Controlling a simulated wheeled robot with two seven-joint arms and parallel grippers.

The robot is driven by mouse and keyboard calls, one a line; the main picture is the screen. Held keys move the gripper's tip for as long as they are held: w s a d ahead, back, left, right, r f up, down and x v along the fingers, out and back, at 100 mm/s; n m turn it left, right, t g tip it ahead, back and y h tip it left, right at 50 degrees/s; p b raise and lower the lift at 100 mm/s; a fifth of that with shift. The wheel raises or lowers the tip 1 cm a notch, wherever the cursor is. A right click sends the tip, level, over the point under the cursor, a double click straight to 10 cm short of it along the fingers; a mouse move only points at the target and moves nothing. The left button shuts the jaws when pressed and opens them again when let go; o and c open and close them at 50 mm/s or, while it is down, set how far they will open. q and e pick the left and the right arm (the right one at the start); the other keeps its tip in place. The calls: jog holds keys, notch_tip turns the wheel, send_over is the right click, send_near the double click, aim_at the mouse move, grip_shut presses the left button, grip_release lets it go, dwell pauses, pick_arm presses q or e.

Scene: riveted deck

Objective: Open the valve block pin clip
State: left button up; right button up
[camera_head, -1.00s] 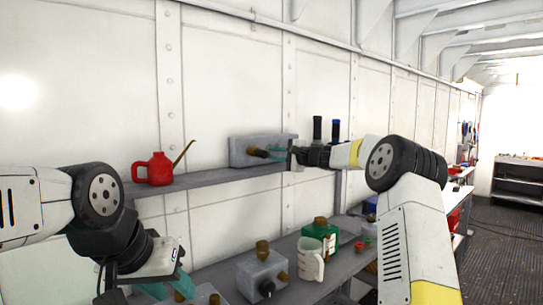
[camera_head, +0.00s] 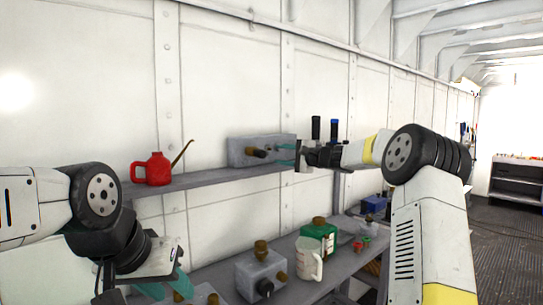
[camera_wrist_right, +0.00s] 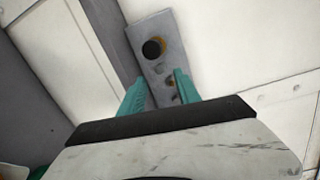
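A grey valve block (camera_head: 240,150) sits on the upper shelf against the wall, with a dark brass-ringed knob and small brass fittings on its front. I cannot make out a separate pin clip. My right gripper (camera_head: 286,155) is at the block's right end, in front of it, with teal fingers pointing left. In the right wrist view the fingers (camera_wrist_right: 160,92) are apart with nothing held between them. The block (camera_wrist_right: 148,22) lies beyond them, with a small brass fitting (camera_wrist_right: 170,83) showing in the gap. My left gripper (camera_head: 168,287) hangs at the lower left, its teal fingers apart.
A red oil can (camera_head: 152,170) stands left on the shelf (camera_head: 205,179). Two dark upright handles (camera_head: 325,128) show behind my right gripper.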

jog(key=shift+v, duration=1.75)
jog(key=shift+f, duration=0.1)
jog(key=s+a+f+n+g+h, duration=0.1)
jog(key=s+a+n+g, duration=0.25)
jog(key=s, duration=0.75)
jog(key=s+a+f+n+g+h, duration=0.2)
jog(key=s+a+n, duration=0.25)
jog(key=s, duration=0.55)
jog(key=s+d+f+n+h, duration=0.1)
jog(key=s+d+f+h, duration=0.1)
jog(key=s, duration=0.7)
jog(key=s+d+f+n+g+h, duration=0.1)
jog(key=s+d+f, duration=0.3)
jog(key=s, duration=0.5)
jog(key=s+d+f+n+h, duration=0.2)
jog(key=s+f, duration=0.4)
jog(key=s, duration=0.3)
jog(key=shift+s+d+h, duration=0.25)
jog(key=shift+d+h, duration=0.4)
jog(key=shift+h, duration=0.05)
